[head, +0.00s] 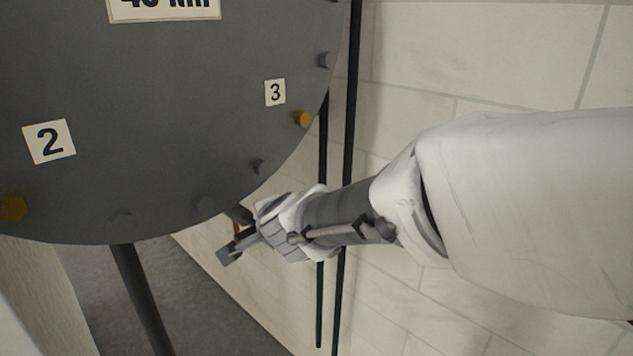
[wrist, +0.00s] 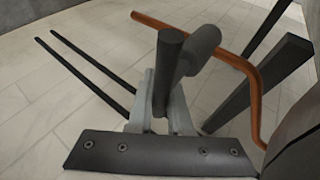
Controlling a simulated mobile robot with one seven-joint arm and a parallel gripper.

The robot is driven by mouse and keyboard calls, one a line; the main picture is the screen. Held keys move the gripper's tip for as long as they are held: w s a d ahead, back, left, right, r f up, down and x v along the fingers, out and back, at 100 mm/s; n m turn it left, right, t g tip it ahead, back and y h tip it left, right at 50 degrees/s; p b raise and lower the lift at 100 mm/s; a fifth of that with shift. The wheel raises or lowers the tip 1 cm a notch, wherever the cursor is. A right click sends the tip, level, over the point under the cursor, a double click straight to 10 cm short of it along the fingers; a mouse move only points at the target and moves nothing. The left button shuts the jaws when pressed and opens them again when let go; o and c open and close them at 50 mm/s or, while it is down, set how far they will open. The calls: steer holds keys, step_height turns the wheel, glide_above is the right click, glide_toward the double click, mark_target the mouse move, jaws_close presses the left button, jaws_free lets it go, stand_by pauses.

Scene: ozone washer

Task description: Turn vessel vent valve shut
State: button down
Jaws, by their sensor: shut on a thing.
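In the wrist view a dark grey bar (wrist: 168,62) stands between the light grey fingers of my gripper (wrist: 160,98), which is shut on it. It looks like the vent valve handle. A thicker grey cylinder (wrist: 200,48) joins or lies against the bar on its right; which one I cannot tell. In the head view my gripper (head: 236,248) is just below the lower right edge of the big grey round vessel face (head: 170,100). The valve is mostly hidden there by the vessel and my gripper.
A bent orange pipe (wrist: 256,88) runs close to the right of my gripper. A dark leg (wrist: 262,82) stands behind it. Two thin black rods (head: 349,90) run along the pale tiled wall (head: 480,60). Yellow bolt heads (head: 303,119) stick out of the vessel face.

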steer(key=c, duration=0.8)
jaws_free()
steer(key=shift+c, duration=0.2)
steer(key=p+v, duration=0.8)
steer(key=v, duration=0.9)
steer(key=shift+p, duration=0.3)
steer(key=shift+s+d+r, duration=0.1)
